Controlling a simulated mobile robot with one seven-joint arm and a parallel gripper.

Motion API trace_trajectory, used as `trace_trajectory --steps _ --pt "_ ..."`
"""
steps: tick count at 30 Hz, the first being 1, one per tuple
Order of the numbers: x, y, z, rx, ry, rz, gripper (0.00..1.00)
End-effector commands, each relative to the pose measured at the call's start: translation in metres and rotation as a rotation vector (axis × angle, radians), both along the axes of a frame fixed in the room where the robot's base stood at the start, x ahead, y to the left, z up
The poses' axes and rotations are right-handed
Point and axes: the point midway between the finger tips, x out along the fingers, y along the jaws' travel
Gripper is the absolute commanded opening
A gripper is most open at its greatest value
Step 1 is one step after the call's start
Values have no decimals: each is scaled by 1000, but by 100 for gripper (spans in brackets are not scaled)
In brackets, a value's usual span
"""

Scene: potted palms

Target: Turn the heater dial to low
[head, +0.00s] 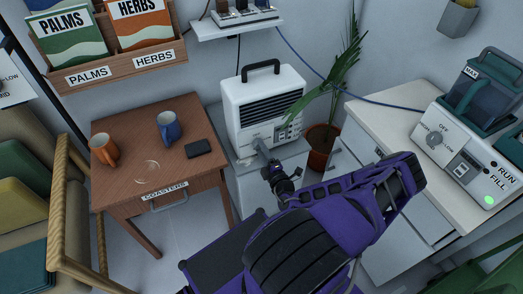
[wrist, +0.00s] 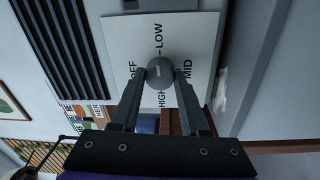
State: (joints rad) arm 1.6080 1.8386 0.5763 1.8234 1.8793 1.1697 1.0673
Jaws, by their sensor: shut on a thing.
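The heater (head: 288,84) is a white box with dark louvres and a top handle, standing on a grey surface against the wall. In the wrist view its white dial plate (wrist: 120,38) carries OFF, LOW, MID and HIGH, turned sideways. The round grey dial (wrist: 160,70) is in the middle, with LOW above it, MID to the right, HIGH below and OFF to the left. My gripper (wrist: 160,76) is shut on the dial, one finger on each side. I cannot tell where its pointer stands. In the head view my gripper (head: 262,150) reaches the heater's lower front.
A potted palm (head: 321,140) stands close right of the heater. A wooden table (head: 125,130) at left bears an orange mug (head: 104,149), a blue mug (head: 170,128) and a black flat object (head: 198,148). A machine with its own dial (head: 433,138) stands on the right counter.

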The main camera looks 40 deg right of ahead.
Motion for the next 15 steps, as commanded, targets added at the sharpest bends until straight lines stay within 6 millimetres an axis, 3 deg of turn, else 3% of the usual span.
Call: trace_trajectory --steps 15 --pt "0 0 0 59 -15 0 0"
